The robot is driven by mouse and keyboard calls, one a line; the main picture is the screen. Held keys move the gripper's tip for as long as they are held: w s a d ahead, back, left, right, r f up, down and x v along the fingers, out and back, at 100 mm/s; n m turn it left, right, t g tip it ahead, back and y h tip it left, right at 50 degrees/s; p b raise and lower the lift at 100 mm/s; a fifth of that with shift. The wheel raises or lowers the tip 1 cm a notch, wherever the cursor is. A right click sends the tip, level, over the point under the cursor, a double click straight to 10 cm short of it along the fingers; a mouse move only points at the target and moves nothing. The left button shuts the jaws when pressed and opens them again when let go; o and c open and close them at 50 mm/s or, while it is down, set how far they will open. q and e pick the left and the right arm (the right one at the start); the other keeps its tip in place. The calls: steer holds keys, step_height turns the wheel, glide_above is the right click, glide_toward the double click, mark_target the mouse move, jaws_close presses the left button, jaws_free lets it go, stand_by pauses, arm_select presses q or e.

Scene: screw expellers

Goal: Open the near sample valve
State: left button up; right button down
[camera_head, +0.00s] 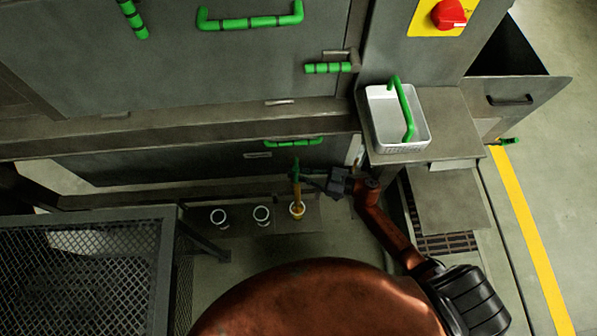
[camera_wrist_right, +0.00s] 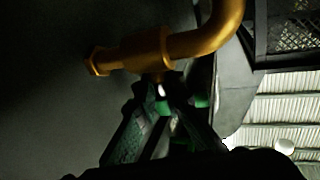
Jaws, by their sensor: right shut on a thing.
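The near sample valve (camera_head: 296,190) is a brass spout with a green handle (camera_head: 295,167), low on the grey machine. In the right wrist view its brass pipe (camera_wrist_right: 205,42) curves across the top. My right gripper (camera_head: 322,181) reaches it from the right. In the wrist view its fingers (camera_wrist_right: 160,105) are closed around the green handle just below the brass body. The fingers hide most of the handle. A white cup (camera_head: 297,211) stands under the spout. I cannot tell whether anything flows. My left gripper is not in view.
Two more white cups (camera_head: 219,217) (camera_head: 262,215) stand left on the same ledge. A white basket (camera_head: 384,146) with a green handle sits on a shelf above my right arm. A mesh-topped frame (camera_head: 75,275) fills the lower left. Floor is free at the far right.

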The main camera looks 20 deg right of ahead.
steer(key=shift+s+a+f+n+g, duration=0.1)
steer(key=shift+n+g, duration=0.2)
steer(key=shift+g+y, duration=0.4)
steer(key=shift+n, duration=0.3)
steer(key=c, duration=2.3)
jaws_free()
steer(key=shift+s, duration=0.1)
steer(key=shift+c, duration=0.2)
steer(key=o, duration=0.3)
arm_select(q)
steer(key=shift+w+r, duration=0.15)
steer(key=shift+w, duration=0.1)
arm_select(e)
steer(key=v, duration=1.2)
steer(key=shift+w+f, duration=0.1)
steer(key=shift+w, duration=0.15)
